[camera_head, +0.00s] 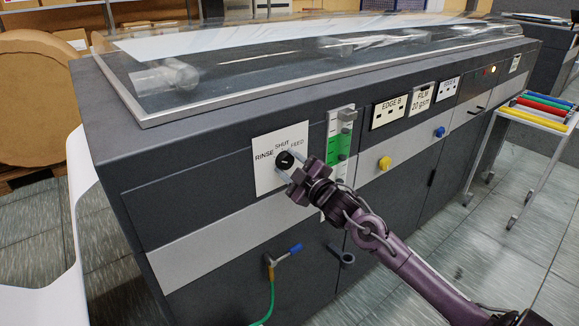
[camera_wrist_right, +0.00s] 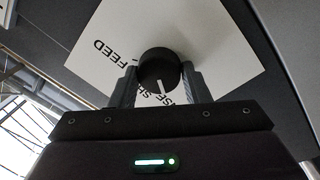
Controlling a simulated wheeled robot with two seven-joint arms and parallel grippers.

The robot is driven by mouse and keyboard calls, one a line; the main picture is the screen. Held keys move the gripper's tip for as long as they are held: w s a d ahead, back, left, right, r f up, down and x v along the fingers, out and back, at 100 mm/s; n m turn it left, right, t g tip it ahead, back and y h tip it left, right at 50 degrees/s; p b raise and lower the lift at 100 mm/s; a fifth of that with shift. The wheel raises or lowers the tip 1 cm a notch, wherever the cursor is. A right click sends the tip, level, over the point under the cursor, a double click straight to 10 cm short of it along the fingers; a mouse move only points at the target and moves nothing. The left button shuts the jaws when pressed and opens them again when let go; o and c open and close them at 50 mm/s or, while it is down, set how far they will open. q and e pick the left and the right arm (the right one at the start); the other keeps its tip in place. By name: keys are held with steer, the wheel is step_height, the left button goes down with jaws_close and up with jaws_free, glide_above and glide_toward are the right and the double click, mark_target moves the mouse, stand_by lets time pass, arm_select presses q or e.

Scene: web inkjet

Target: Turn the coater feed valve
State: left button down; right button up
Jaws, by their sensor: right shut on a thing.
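The coater feed valve is a round black knob (camera_head: 285,160) on a white plate (camera_head: 265,178) labelled RINSE, SHUT and FEED, on the front of a dark grey machine. The knob also shows in the right wrist view (camera_wrist_right: 159,69), with a white pointer line on its face. My right gripper (camera_head: 293,176) reaches it from the lower right. In the right wrist view its two fingers (camera_wrist_right: 158,86) stand on either side of the knob, shut on it. In that view the pointer is toward the SHUT lettering, which the fingers partly cover. My left gripper is not in view.
Right of the plate is a gauge with a green band (camera_head: 338,147). A yellow knob (camera_head: 384,163) and a blue knob (camera_head: 440,132) are farther right. Below are a blue-handled tap (camera_head: 294,249) with a green hose and a grey lever (camera_head: 341,255). A cart (camera_head: 531,119) stands at right.

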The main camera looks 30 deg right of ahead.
stand_by(0.3)
steer(key=o, duration=1)
steer(key=shift+c, duration=0.2)
steer(key=shift+s+f, duration=0.2)
steer(key=shift+s, duration=0.25)
steer(key=s+b, duration=0.1)
steer(key=s, duration=0.6)
steer(key=shift+d+f, duration=0.1)
steer(key=shift+d, duration=0.05)
